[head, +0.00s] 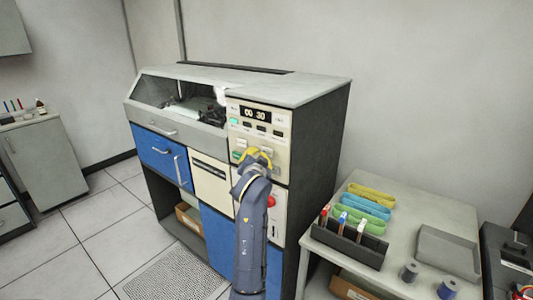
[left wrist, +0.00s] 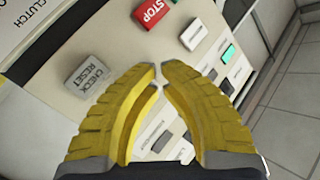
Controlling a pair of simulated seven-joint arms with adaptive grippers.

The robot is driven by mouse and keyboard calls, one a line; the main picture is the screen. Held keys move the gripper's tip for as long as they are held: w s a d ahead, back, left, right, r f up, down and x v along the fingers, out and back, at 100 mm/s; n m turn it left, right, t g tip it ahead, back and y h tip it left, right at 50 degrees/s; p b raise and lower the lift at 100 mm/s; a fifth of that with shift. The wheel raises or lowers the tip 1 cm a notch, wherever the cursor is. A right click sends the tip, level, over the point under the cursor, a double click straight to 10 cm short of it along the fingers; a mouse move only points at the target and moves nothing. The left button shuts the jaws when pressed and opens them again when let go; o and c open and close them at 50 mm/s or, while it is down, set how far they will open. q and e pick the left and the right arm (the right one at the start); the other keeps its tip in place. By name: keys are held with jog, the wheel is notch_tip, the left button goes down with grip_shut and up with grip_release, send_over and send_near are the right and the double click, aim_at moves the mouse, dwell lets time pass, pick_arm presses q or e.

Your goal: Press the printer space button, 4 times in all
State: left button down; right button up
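The cream control panel (head: 283,150) is on the front of the large grey and blue machine. No button label reading "space" can be made out. My left gripper (head: 258,155) is in front of the panel's lower buttons and hides some of them. In the left wrist view, the two yellow fingers of my left gripper (left wrist: 160,68) have their tips close together, with a thin gap and nothing between them. Around them are a grey CHECK RESET button (left wrist: 87,77), a red STOP button (left wrist: 152,12) and a pale button (left wrist: 194,34). Contact cannot be told. My right gripper is not in view.
A display (head: 255,113) reads 00 30, with a green light (head: 234,121) below it. A red knob (head: 271,201) sits lower on the machine. At right, a table holds a dark rack (head: 349,246), coloured bundles (head: 366,207) and a grey tray (head: 448,250).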

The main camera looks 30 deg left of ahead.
pick_arm(q)
jog(key=shift+s, duration=0.25)
jog(key=shift+s+a, duration=0.2)
jog(key=shift+s, duration=1.05)
jog(key=shift+s+a, duration=0.15)
jog(key=shift+s, duration=1.05)
